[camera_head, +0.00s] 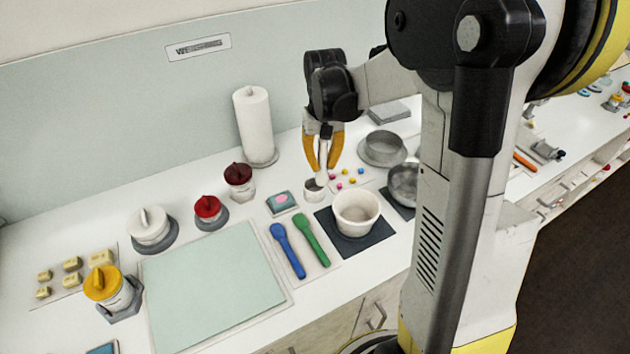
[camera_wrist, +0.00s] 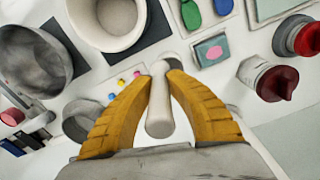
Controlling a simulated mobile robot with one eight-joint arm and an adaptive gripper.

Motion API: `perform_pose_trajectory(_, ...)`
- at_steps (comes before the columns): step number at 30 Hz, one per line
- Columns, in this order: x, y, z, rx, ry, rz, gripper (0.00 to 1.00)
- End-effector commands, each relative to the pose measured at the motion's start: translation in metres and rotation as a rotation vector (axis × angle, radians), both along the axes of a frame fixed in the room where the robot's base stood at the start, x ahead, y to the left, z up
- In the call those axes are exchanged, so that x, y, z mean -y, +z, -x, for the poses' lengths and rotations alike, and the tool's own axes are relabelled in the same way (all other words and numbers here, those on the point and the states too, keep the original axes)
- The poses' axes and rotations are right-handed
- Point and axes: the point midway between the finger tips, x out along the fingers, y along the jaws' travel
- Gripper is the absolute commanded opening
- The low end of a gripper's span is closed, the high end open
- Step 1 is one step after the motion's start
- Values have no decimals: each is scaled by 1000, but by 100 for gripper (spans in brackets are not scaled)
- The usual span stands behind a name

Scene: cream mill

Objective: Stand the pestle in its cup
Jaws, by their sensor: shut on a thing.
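The pestle (camera_wrist: 159,112) is white with a thick rounded end. My gripper (camera_head: 322,166) is shut on the pestle and holds it near upright; the yellow fingers also show on both sides of it in the wrist view (camera_wrist: 167,67). The small white pestle cup (camera_head: 312,193) stands on the counter just under the fingertips, and part of its rim shows beyond them in the wrist view. The pestle's lower end (camera_head: 321,181) is at the cup's mouth. I cannot tell whether it is inside or just above.
A white mortar (camera_head: 357,218) stands on a dark mat in front of the cup. A pink-topped block (camera_head: 281,202) lies left, and small coloured beads (camera_head: 345,178) lie right. A sieve (camera_head: 383,150) and a metal bowl (camera_head: 403,187) stand further right. Blue and green scoops (camera_head: 289,251) lie in front.

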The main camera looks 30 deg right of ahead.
Motion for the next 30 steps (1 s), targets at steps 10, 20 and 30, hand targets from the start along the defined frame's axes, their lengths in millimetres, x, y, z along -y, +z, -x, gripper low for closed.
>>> perform_pose_trajectory(10,-15,-26,-19,0,0,0,0)
perform_pose_trajectory(20,-14,-54,-19,0,0,0,0)
perform_pose_trajectory(30,-14,-57,-19,0,0,0,38)
